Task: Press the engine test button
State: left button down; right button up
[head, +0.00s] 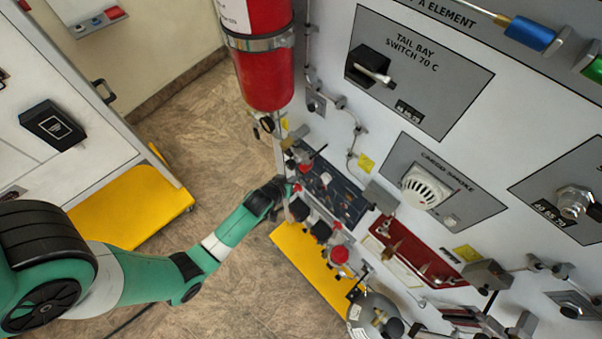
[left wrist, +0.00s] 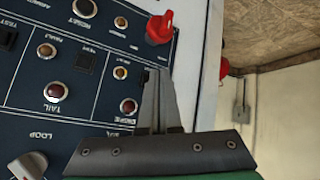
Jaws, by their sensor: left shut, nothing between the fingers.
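The dark control panel (head: 335,190) is low on the trainer wall. In the left wrist view it fills the left side, with labels TEST, RESET, TAIL and LOOP. A small red round button or lamp (left wrist: 128,105) sits near its right edge, above a blurred label that may read ENGINE. I cannot tell which control is the engine test button. My left gripper (left wrist: 158,75) is shut and empty, its fingertips over the panel's right edge, just right of that red round. In the head view the left gripper (head: 288,188) is at the panel's left end. Contact cannot be told.
A red knob (left wrist: 159,27) stands out beyond the fingertips. A grey knob (left wrist: 28,165) is at lower left. A red extinguisher (head: 266,70) hangs above the panel. A yellow base (head: 300,262) lies below. A white cabinet (head: 70,120) stands left, with open floor between.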

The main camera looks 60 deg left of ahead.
pick_arm(q)
jog(key=shift+w, duration=0.15)
dwell(0.7)
jog(key=shift+w+a, duration=0.1)
jog(key=shift+w, duration=0.15)
jog(key=shift+w+a+b, duration=0.1)
jog(key=shift+w+b, duration=0.2)
jog(key=shift+w, duration=0.05)
dwell(0.6)
jog(key=shift+s, duration=0.1)
jog(key=shift+s+p, duration=0.45)
jog(key=shift+s, duration=0.15)
jog(key=shift+d, duration=0.2)
